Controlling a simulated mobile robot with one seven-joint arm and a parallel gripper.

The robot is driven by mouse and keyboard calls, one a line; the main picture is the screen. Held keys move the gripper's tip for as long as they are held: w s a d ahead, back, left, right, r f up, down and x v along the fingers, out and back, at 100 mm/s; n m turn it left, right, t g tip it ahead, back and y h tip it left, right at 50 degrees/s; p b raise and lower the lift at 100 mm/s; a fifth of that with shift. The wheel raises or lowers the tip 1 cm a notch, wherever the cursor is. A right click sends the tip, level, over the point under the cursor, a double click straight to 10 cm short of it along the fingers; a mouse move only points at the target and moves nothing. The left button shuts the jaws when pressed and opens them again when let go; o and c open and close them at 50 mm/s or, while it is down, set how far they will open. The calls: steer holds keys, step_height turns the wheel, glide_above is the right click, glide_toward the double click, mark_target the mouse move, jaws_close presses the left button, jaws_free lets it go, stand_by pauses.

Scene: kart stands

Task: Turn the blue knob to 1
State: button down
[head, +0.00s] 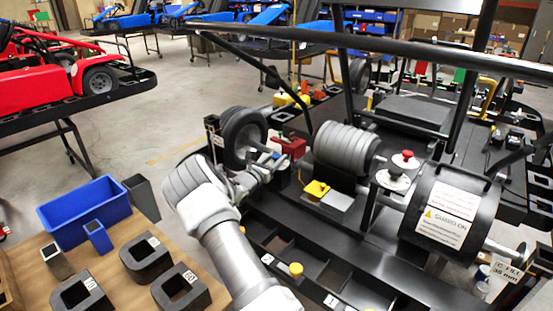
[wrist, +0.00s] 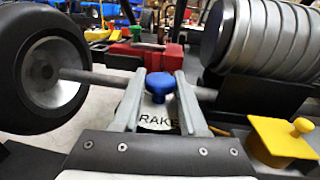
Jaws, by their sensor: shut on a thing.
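The blue knob (wrist: 158,84) stands upright in the wrist view, with its round cap just above my fingertips. My gripper (wrist: 159,98) has one finger on each side of it and is shut on it. Any number marks or pointer around the knob are hidden.
A wheel (wrist: 42,68) on a metal axle stands close on the left. A ribbed grey cylinder (wrist: 262,38) is close on the right, with a yellow knobbed block (wrist: 284,138) below it. A red box (wrist: 146,56) with a green top part is behind the knob.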

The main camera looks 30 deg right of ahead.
steer(key=shift+r+n+t+y+b, duration=0.15)
steer(key=shift+n+t+y+b, duration=0.25)
steer(key=shift+n+t+y, duration=1.2)
steer(key=shift+t, duration=0.5)
steer(key=shift+c, duration=2.2)
jaws_free()
steer(key=v, duration=1.7)
steer(key=shift+a+f, duration=0.25)
steer(key=shift+f, duration=0.1)
